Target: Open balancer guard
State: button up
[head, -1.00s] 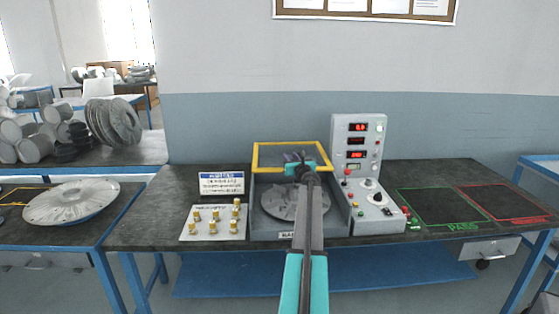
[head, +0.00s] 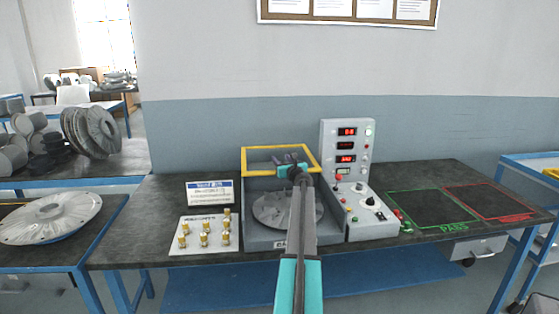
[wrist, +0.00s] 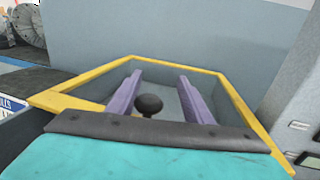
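The balancer guard (head: 258,176) is a yellow-edged frame at the upper rear of the grey balancer box (head: 262,238). It looks raised, leaving the rotor (head: 268,210) exposed below and in front of it. My gripper (head: 290,157) is over the guard, with its arm reaching across the box. In the wrist view the guard's yellow frame (wrist: 85,103) surrounds my two purple fingers (wrist: 159,78), which are spread apart. A round black knob (wrist: 148,105) shows between them, near the palm. I cannot tell whether the fingers touch anything.
A control panel (head: 345,160) with red displays stands close on the right. Green (head: 432,208) and red (head: 488,201) outlined areas lie beyond it. A board with several brass weights (head: 204,236) and a sign (head: 210,193) are on the left. Another rotor (head: 50,216) lies on the left table.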

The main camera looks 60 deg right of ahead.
jog(key=shift+w+a, duration=0.35)
jog(key=shift+w, duration=0.15)
jog(key=shift+s+a, duration=0.15)
jog(key=b+v, duration=0.1)
jog(key=v, duration=1.2)
jog(key=shift+s, duration=0.3)
dwell(0.3)
